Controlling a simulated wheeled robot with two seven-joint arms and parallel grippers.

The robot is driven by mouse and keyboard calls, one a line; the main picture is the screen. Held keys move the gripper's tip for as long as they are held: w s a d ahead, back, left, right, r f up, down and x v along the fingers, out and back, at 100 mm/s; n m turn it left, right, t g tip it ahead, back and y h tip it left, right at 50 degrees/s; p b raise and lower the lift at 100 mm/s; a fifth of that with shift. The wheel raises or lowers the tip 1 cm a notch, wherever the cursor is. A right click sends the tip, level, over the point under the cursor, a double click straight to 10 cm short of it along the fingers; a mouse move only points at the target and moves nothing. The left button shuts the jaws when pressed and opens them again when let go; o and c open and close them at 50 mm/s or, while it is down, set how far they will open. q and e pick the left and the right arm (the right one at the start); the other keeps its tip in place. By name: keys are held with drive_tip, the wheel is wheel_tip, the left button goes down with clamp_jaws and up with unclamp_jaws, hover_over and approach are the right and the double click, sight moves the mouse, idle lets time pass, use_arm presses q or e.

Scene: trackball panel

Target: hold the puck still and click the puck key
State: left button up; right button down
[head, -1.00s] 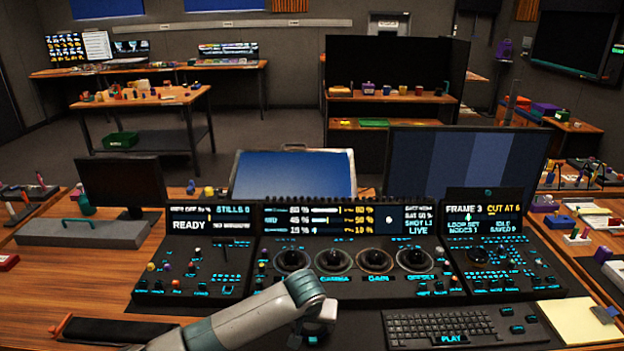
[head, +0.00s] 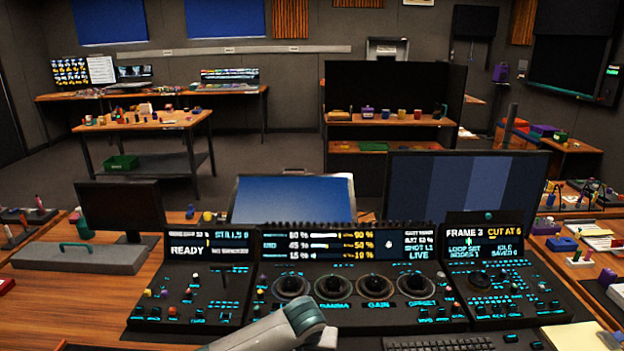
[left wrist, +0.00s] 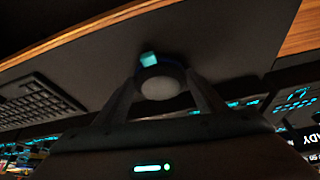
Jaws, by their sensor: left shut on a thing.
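In the left wrist view, my left gripper (left wrist: 162,88) is shut on a small round puck (left wrist: 158,84) with a pale top and a dark rim. A glowing cyan key (left wrist: 148,58) sits at the puck's far edge, clear of both fingers. The puck is over the dark desk mat (left wrist: 215,45); I cannot tell whether it touches it. In the head view, my left arm (head: 275,328) comes in at the bottom, and its gripper and the puck are hidden or out of frame. My right gripper is in neither view.
The trackball panel (head: 355,312) spans the desk behind my left arm, with several trackballs, lit keys and screens. A keyboard (head: 440,345) lies at the bottom right; it also shows in the left wrist view (left wrist: 38,102). A yellow notepad (head: 575,337) is at far right.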

use_arm(q)
drive_tip(key=shift+s+d+f, duration=0.1)
drive_tip(key=shift+s, duration=0.05)
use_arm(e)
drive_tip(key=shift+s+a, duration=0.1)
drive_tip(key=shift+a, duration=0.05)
use_arm(q)
drive_tip(key=o, duration=1.1)
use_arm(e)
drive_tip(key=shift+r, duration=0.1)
use_arm(q)
drive_tip(key=shift+s+r, duration=0.1)
drive_tip(key=shift+r, duration=0.4)
drive_tip(key=shift+v, duration=3.5)
drive_tip(key=shift+o, duration=0.3)
drive_tip(key=shift+d, duration=0.15)
